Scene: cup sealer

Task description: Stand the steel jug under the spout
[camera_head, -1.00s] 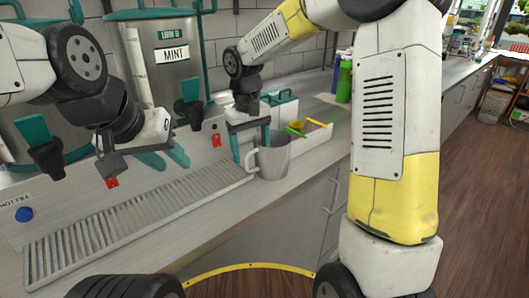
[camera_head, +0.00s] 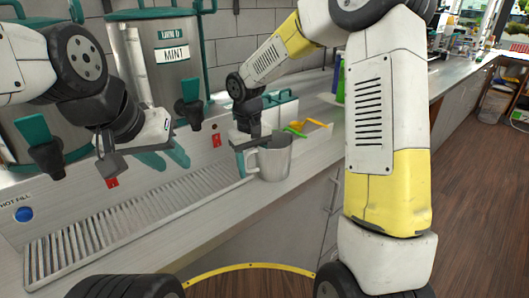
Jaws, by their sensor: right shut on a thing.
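The steel jug (camera_head: 275,161) stands upright on the counter, right of the drip grate's far end, with its handle toward the left. My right gripper (camera_head: 248,148) is shut on the jug at its handle side; the exact contact is partly hidden. Two black spouts with teal levers are on the urns: a near one (camera_head: 47,158) at left and a far one (camera_head: 190,113) by the MINT urn (camera_head: 150,75). My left gripper (camera_head: 138,158) hangs in front of the urns between the spouts, apart from the jug. Its finger opening is unclear against the teal parts behind.
The slotted drip grate (camera_head: 130,220) runs along the counter below the spouts and is bare. A white tray (camera_head: 312,138) with yellow and green items lies just behind the jug. A green bottle (camera_head: 341,85) stands farther back. The counter's front edge is close to the jug.

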